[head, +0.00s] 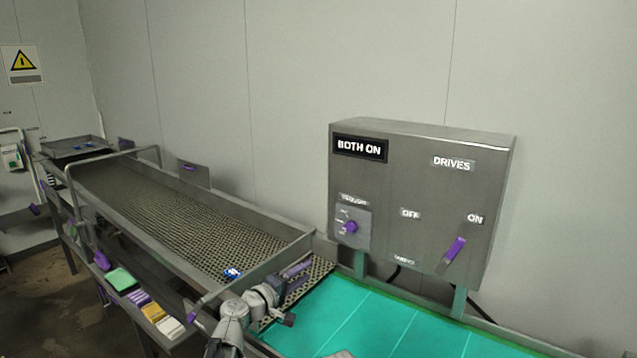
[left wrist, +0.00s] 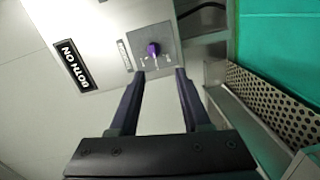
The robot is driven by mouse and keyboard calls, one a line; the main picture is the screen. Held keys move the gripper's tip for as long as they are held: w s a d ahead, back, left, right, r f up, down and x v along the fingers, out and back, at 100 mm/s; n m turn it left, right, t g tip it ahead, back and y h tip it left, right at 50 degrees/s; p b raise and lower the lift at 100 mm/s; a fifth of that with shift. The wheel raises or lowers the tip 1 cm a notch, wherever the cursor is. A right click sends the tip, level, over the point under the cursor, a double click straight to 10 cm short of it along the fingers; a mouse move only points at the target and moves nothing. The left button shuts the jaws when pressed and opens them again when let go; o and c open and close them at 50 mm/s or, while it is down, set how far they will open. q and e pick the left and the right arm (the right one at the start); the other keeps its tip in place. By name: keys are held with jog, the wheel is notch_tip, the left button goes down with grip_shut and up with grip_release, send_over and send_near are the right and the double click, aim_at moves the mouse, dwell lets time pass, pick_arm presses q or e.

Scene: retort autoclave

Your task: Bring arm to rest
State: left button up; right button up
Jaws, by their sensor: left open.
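My left arm comes in from the bottom of the head view, and my left gripper (head: 298,270) is above the near end of the mesh conveyor. In the left wrist view the left gripper (left wrist: 160,71) is open, with nothing between its two dark fingers. The fingers point toward the grey control box (head: 420,190), whose small panel with a purple knob (left wrist: 153,49) shows just beyond the fingertips. The gripper appears apart from the knob. My right gripper is not in view.
The box carries a "BOTH ON" sign (head: 360,148) and a purple lever (head: 454,249) below the "ON" label. A green belt (head: 370,322) runs in front of the box. A railed mesh conveyor (head: 170,215) lies to the left, with coloured blocks (head: 121,279) beside it.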

pick_arm(q)
jog(key=s+f+m+g+y, duration=0.3)
jog(key=s+f+m+g, duration=0.4)
jog(key=s+f, duration=0.55)
jog(key=s+a+f+m+g+y, duration=0.2)
jog(key=s+a+f+g+y, duration=0.5)
jog(key=s+a, duration=0.6)
jog(key=s+d+f+m+y+b, duration=0.1)
jog(key=s+d+f+b, duration=0.1)
jog(key=d+f+b, duration=0.3)
jog(key=s+d+f+m+y+b, duration=0.1)
jog(key=s+d+f+m+b, duration=0.1)
jog(key=d+f+b, duration=0.4)
notch_tip(320, 180, down, 6)
jog(key=s+b, duration=0.1)
jog(key=b, duration=0.4)
jog(key=shift+d, duration=0.15)
jog(key=shift+f, duration=0.1)
jog(key=shift+c, duration=0.2)
